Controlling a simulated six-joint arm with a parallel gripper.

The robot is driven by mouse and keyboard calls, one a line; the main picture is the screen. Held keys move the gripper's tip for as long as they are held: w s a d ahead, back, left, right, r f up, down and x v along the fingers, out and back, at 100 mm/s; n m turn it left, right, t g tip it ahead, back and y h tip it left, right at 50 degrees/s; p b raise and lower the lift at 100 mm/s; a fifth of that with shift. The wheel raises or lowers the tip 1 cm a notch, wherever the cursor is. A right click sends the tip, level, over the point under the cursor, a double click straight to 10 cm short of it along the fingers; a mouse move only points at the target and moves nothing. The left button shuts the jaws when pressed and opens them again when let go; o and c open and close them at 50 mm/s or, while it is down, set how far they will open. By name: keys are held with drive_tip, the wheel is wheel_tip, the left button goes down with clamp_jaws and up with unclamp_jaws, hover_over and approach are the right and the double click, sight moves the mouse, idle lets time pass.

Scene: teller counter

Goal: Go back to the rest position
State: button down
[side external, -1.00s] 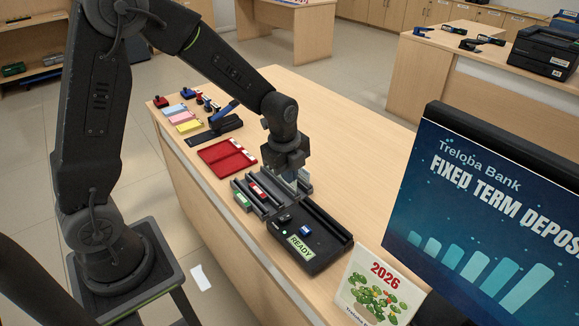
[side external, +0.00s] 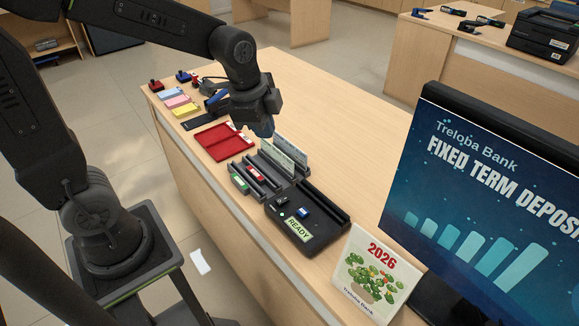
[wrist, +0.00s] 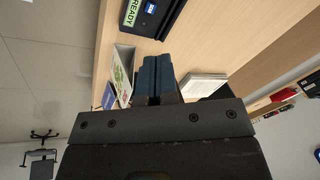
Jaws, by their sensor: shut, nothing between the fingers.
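My gripper (side external: 264,129) is above the counter, over the area between the red tray and the grey slotted holder in the side view. Its fingers are shut and empty; in the wrist view the blue-grey fingertips (wrist: 155,78) lie together. The grey slotted holder (side external: 270,168) stands below and right of it, with pale slips (side external: 291,152) upright in its rear slots. The black device with a READY label (side external: 310,228) sits in front of the holder, apart from my gripper.
A red tray (side external: 222,141), coloured pads (side external: 186,109) and a stapler (side external: 217,100) lie farther along the counter (side external: 330,130). A 2026 calendar (side external: 368,272) and a large monitor (side external: 480,200) stand at the front right. The air above the counter's right side is free.

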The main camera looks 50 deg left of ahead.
drive_tip(key=s+r+n+t, duration=0.1)
drive_tip(key=s+r+n, duration=0.1)
drive_tip(key=s+n, duration=0.3)
drive_tip(key=s+d+r+n+t, duration=0.1)
drive_tip(key=s+r+n, duration=0.2)
drive_tip(key=s+n, duration=0.2)
drive_tip(key=shift+s+d+r+n+t, duration=0.3)
drive_tip(key=shift+s+r+n, duration=0.1)
drive_tip(key=shift+s, duration=0.85)
